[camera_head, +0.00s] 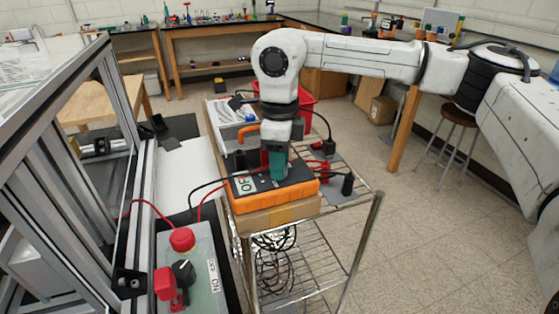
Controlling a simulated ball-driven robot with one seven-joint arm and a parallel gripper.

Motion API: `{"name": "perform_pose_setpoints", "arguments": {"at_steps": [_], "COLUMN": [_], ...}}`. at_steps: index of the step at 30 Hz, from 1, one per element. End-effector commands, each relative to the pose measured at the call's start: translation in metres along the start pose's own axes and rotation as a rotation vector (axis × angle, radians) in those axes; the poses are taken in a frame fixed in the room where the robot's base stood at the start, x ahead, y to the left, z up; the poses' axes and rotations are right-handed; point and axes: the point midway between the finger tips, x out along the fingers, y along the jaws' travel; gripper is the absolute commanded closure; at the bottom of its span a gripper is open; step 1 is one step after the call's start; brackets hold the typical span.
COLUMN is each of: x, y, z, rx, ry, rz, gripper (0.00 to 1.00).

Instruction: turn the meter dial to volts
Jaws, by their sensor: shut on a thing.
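The orange meter (245,206) lies on a cardboard-coloured box (280,217) on top of a wire cart. Its face is dark, with a pale display (246,185) at its left end that bears large dark characters, too small to read surely. My gripper (278,174) points straight down onto the right part of the meter's face. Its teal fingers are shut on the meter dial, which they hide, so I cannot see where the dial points.
Red and black leads run around the meter. A panel with a red button (182,240), a black knob (183,272) and a red switch stands at the lower left. A metal extrusion frame (70,200) rises at the left.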

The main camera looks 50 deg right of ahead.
Motion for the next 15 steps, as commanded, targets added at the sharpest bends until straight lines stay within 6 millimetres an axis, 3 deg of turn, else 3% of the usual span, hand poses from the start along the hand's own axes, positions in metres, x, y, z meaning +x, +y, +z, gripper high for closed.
{"name": "perform_pose_setpoints", "arguments": {"at_steps": [15], "x": [0.0025], "y": [-0.0012], "z": [-0.0003], "rx": [0.354], "ry": [0.000], "rz": [-0.003], "gripper": [0.95]}}
